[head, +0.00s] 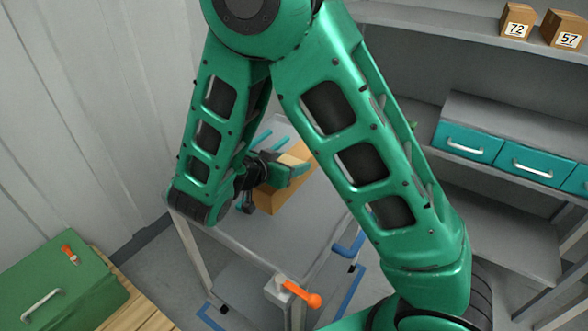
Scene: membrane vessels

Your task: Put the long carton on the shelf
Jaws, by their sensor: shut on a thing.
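The long carton (272,199) is orange-brown and is at the grey table in the middle of the head view. My gripper (286,160) is shut on it, with green fingers at its sides. The gripper and my arm hide part of the carton. I cannot tell whether its underside touches the table top. The grey shelf unit (455,20) stands at the right, with an upper board and a lower board.
Small boxes marked 72 (516,21) and 57 (565,30) sit on the upper board. Teal drawers (468,141) fill part of the unit. The grey table (240,236) has an orange handle (300,293). A green case (60,285) lies at lower left.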

